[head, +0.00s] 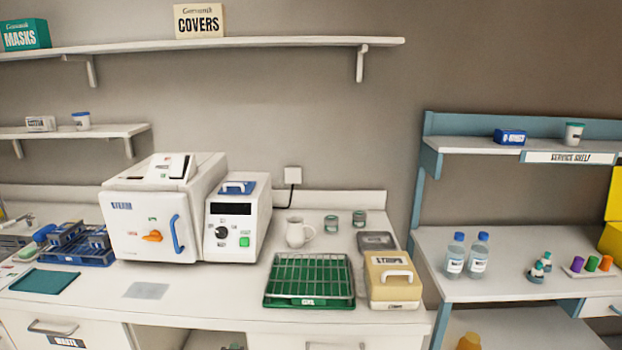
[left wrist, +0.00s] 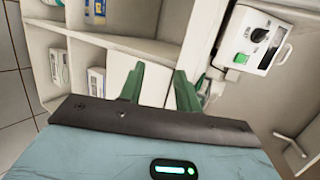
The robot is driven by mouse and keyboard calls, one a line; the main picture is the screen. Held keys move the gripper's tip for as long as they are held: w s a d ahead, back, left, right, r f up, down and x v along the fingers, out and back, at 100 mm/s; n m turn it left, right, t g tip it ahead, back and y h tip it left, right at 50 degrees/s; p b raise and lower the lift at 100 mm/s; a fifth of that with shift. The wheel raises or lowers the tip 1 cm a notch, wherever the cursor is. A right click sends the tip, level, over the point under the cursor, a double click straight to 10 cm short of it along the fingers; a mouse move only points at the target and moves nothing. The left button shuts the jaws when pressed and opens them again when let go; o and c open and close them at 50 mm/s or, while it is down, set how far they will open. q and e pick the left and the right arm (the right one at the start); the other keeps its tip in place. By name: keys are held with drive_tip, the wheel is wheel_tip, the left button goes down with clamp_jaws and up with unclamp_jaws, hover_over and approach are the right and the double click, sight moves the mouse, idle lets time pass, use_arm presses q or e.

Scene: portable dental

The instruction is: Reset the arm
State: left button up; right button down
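My left gripper (left wrist: 159,76) shows in the left wrist view, its two green fingers apart with nothing between them. Behind the fingers is a pale cabinet front with open shelf compartments. Neither of my arms shows in the head view, and my right gripper is in no view. In the head view the white steriliser-like machine (head: 150,218) stands on the counter at the left. A smaller white unit (head: 237,218) with a black dial and a green button stands beside it. This unit also shows at the upper right of the left wrist view (left wrist: 250,38).
The counter (head: 200,308) holds a green rack tray (head: 308,300), a cream box (head: 395,280), a white mug (head: 298,233) and a blue tray (head: 75,256). A blue-framed shelf unit (head: 415,200) stands right, with two bottles. Wall shelves (head: 240,43) hang above.

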use_arm(q)
drive_tip(key=s+f+n+g+h, duration=0.15)
drive_tip(key=s+f+n, duration=0.25)
drive_tip(key=s+f, duration=0.7)
drive_tip(key=s+a+f+n+h, duration=0.1)
drive_tip(key=s+n, duration=0.4)
drive_tip(key=s, duration=0.8)
drive_tip(key=s+a+f+n+g+h, duration=0.1)
drive_tip(key=s+n, duration=0.5)
drive_tip(key=s, duration=0.7)
drive_tip(key=shift+a+f+h, duration=0.45)
drive_tip(key=shift+f+h, duration=0.05)
drive_tip(key=shift+h, duration=0.15)
